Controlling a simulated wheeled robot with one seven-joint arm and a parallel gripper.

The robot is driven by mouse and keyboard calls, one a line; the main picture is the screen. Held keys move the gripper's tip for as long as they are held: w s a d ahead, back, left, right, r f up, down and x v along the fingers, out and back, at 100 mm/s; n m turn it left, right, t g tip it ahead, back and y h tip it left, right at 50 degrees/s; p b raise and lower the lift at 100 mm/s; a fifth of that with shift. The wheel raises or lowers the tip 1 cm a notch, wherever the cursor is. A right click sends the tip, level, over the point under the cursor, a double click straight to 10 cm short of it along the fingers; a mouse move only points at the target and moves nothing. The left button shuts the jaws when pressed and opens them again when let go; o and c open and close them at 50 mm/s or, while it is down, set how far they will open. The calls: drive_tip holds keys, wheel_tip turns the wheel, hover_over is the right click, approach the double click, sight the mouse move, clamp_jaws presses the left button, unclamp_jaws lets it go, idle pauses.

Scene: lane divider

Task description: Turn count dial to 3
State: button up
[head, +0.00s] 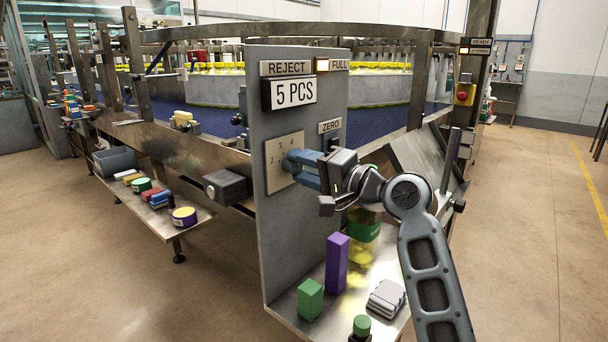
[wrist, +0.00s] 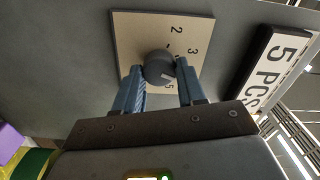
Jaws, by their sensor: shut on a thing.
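The count dial is a round dark knob (wrist: 159,68) on a pale square plate (wrist: 139,27) with numerals; 2, 3 and 5 are legible in the wrist view. My gripper (wrist: 160,72) is shut on the knob, with one blue-grey finger on each side. A short pale mark shows on the knob's lower right, on the side near the 5; I cannot tell exactly which numeral it points at. In the head view the plate (head: 274,176) is on the grey upright panel, and my gripper (head: 287,161) hides the knob and part of the numerals.
A sign reading 5 PCS (head: 291,94) is above the dial. A ZERO label (head: 330,127) is to the right, its control partly behind my gripper. On the shelf below stand a purple box (head: 337,263), a green box (head: 310,299) and a green-labelled yellow bottle (head: 362,249).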

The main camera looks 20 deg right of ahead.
drive_tip(key=n+b, duration=0.3)
drive_tip(key=n, duration=0.2)
drive_tip(key=shift+f, duration=0.2)
drive_tip(key=shift+r+n+b, duration=0.1)
drive_tip(key=shift+n+b, duration=0.7)
drive_tip(key=shift+n, duration=0.8)
drive_tip(key=o, duration=1.1)
drive_tip(key=shift+r, duration=0.1)
drive_tip(key=shift+c, duration=0.2)
drive_tip(key=shift+s, duration=0.1)
drive_tip(key=v, duration=0.7)
drive_tip(key=shift+s+d, duration=0.2)
drive_tip(key=shift+s, duration=0.1)
